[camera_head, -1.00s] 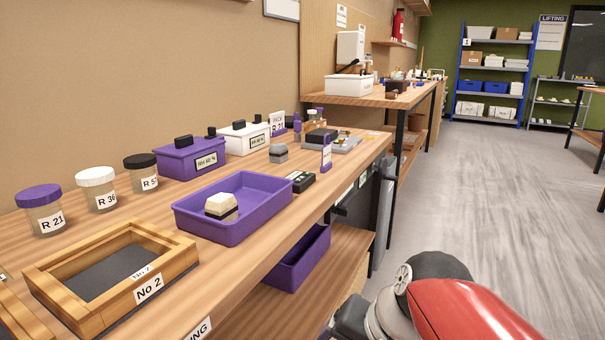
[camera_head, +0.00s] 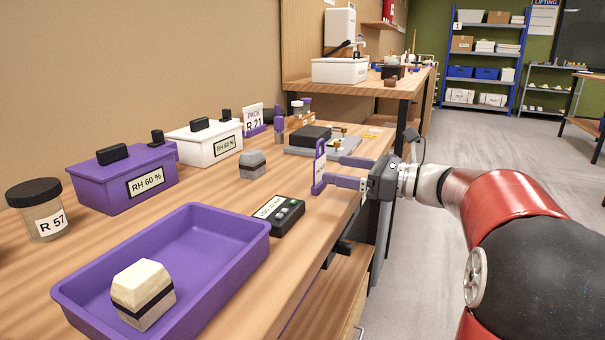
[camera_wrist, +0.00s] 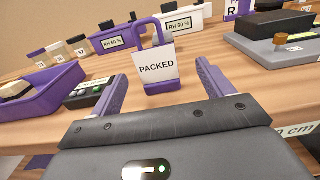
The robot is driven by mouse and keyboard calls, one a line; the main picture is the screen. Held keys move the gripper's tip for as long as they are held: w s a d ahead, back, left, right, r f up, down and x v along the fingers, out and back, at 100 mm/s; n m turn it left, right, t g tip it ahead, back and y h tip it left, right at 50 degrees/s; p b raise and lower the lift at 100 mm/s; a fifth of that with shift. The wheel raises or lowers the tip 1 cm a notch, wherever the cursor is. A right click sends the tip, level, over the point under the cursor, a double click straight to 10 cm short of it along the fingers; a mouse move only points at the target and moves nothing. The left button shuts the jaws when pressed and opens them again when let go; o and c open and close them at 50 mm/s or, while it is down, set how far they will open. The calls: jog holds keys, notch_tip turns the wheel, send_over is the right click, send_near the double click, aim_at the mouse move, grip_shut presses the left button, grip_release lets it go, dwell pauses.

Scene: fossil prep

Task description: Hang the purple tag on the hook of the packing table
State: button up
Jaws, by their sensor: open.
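The purple tag (camera_head: 320,160) stands upright near the front edge of the packing table. In the wrist view the tag (camera_wrist: 158,67) shows a white face reading PACKED and an open purple loop at its top. My gripper (camera_head: 335,172) is open, with purple fingers pointing at the tag from the aisle side. In the wrist view the tag appears centred between the spread fingertips (camera_wrist: 160,75); I cannot tell whether they reach past it. No hook can be made out clearly in either view.
The packing table (camera_head: 290,235) holds a purple tray (camera_head: 215,250) with a pale banded block, a black logger (camera_head: 275,215), a grey block (camera_head: 252,163), purple and white RH boxes, and a grey scale (camera_head: 335,147) behind the tag. The aisle floor at right is clear.

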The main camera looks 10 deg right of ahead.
aim_at(321, 159)
jog(key=x, duration=0.2)
jog(key=r+x, duration=0.1)
jog(key=x, duration=0.3)
jog(key=shift+s+a+r, duration=0.1)
jog(key=shift+a+r, duration=0.1)
jog(key=shift+a, duration=0.15)
jog(key=shift+w+a, duration=0.25)
jog(key=c, duration=1.1)
jog(key=shift+o, duration=0.2)
jog(key=shift+r, duration=0.15)
notch_tip(321, 159, up, 20)
jog(key=p, duration=0.4)
jog(key=shift+p, duration=0.3)
